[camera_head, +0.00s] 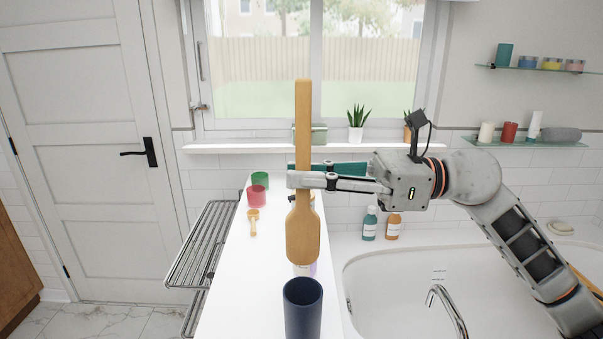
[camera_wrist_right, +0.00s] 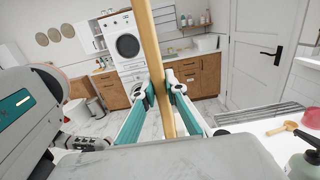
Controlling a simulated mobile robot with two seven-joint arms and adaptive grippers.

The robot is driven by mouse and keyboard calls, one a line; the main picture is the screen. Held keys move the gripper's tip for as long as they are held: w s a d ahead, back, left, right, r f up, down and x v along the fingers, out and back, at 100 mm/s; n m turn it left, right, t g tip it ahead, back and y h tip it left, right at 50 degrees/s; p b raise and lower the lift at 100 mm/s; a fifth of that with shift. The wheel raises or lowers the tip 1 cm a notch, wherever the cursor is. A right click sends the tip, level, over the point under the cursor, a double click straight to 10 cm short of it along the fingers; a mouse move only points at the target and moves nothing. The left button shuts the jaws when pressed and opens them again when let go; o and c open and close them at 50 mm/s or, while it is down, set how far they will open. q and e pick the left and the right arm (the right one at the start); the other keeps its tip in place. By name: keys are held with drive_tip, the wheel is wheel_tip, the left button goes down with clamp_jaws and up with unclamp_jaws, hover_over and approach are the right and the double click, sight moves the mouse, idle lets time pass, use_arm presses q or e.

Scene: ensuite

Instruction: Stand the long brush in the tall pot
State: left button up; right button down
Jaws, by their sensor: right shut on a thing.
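The long brush (camera_head: 303,232) is wooden and hangs upright with its wide head down, in the head view. My right gripper (camera_head: 300,178) is shut on its handle, around the middle of its length. In the right wrist view the handle (camera_wrist_right: 151,50) runs between the fingertips of my right gripper (camera_wrist_right: 162,92). The tall pot (camera_head: 303,310) is dark blue, open at the top, and stands at the near end of the white counter. The brush head shows just above the pot in the picture, apart from its rim.
A pale item partly hidden behind the brush head stands on the white counter (camera_head: 225,305). Red (camera_head: 257,197) and green (camera_head: 260,179) cups and a small wooden scoop (camera_head: 253,222) are farther back. A wire rack (camera_head: 203,245) is left; the bathtub (camera_head: 390,290) with its tap is right.

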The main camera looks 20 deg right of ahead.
drive_tip(key=b, duration=0.3)
hover_over(305, 263)
drive_tip(key=shift+w+d+f, duration=0.1)
drive_tip(key=shift+w+f, duration=0.05)
drive_tip(key=shift+f, duration=0.85)
drive_tip(key=shift+w+d+f, duration=0.1)
drive_tip(key=shift+w+f, duration=0.05)
drive_tip(key=shift+f, duration=0.85)
drive_tip(key=shift+w+f, duration=0.15)
drive_tip(key=shift+f, duration=0.85)
wheel_tip(305, 263, down, 3)
drive_tip(key=b, duration=0.2)
drive_tip(key=shift+f+b, duration=0.1)
drive_tip(key=shift+b, duration=0.3)
drive_tip(key=shift+f+b, duration=1.1)
drive_tip(key=shift+f, duration=0.4)
drive_tip(key=shift+f+b, duration=0.65)
drive_tip(key=shift+f, duration=0.25)
drive_tip(key=shift+f+b, duration=0.35)
drive_tip(key=shift+f, duration=0.1)
use_arm(q)
wheel_tip(305, 263, down, 10)
drive_tip(key=a, duration=0.1)
drive_tip(key=shift+a+r+y, duration=0.15)
drive_tip(key=shift+r+y, duration=0.05)
drive_tip(key=shift+y, duration=0.1)
use_arm(e)
drive_tip(key=shift+f, duration=0.1)
use_arm(q)
drive_tip(key=shift+s, duration=0.15)
